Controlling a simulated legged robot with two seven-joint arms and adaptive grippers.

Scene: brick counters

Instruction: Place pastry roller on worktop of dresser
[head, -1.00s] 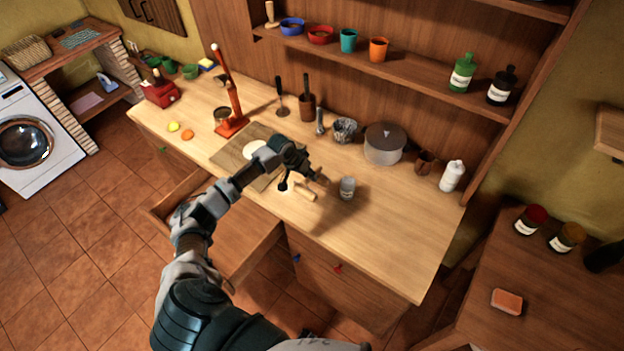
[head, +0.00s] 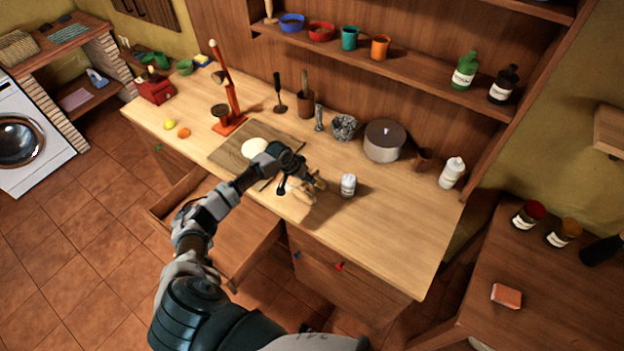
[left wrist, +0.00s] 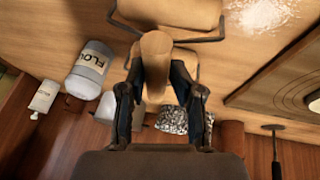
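The wooden pastry roller (left wrist: 168,12) shows large in the left wrist view, with wire side arms and a handle (left wrist: 156,68) between my fingers. My left gripper (left wrist: 157,72) appears shut on this handle. In the head view, the left gripper (head: 300,178) is over the front middle of the dresser's worktop (head: 395,235), partly covering the roller (head: 300,196). I cannot tell whether the roller touches the wood. My right gripper is out of view.
A flour jar (head: 348,186) stands just right of the roller. A pastry board (head: 230,152) with dough lies to the left. A lidded pot (head: 384,142) is behind. An open drawer (head: 225,240) juts out in front. The worktop's right front is clear.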

